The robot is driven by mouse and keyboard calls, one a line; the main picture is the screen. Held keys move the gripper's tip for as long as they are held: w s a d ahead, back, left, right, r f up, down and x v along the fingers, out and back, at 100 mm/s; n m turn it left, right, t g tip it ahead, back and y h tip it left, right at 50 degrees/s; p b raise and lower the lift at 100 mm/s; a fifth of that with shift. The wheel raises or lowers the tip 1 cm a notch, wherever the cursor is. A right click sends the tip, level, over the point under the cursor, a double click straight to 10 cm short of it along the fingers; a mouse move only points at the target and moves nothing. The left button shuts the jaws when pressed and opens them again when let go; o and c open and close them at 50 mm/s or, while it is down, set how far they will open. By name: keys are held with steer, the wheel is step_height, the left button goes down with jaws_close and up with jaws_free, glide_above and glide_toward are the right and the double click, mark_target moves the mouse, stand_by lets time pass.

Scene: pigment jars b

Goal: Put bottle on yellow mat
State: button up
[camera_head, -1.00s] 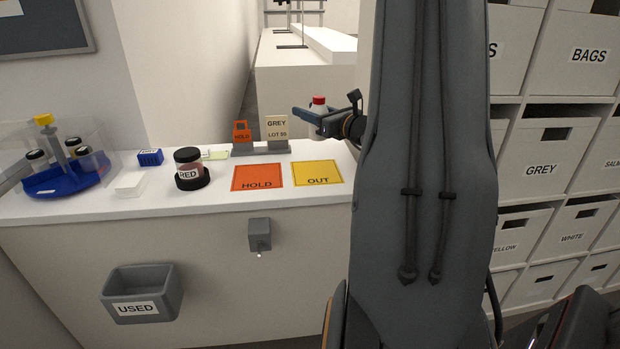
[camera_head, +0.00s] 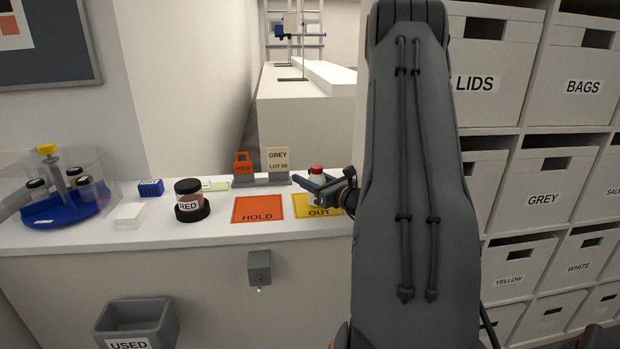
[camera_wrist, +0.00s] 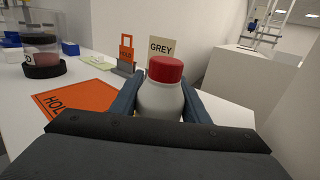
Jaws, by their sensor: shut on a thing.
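A white bottle with a red cap (camera_head: 316,171) is held upright between the fingers of my gripper (camera_head: 318,187). In the wrist view the bottle (camera_wrist: 161,98) fills the space between the two blue-grey fingers, and its base is hidden. The yellow mat (camera_head: 303,209), marked OUT, lies on the white counter. In the head view the bottle and gripper overlap the mat, low over it. I cannot tell whether the bottle's base touches it.
An orange HOLD mat (camera_head: 258,208) lies just left of the yellow one. A GREY sign (camera_head: 278,160) and an orange tag (camera_head: 242,165) stand behind. A RED jar (camera_head: 188,196) and a blue carousel (camera_head: 80,207) are further left. Labelled bins (camera_head: 540,195) stand at right.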

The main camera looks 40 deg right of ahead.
steer(key=shift+f, duration=0.15)
steer(key=o, duration=1.2)
steer(key=shift+f, duration=0.1)
steer(key=shift+c, duration=0.2)
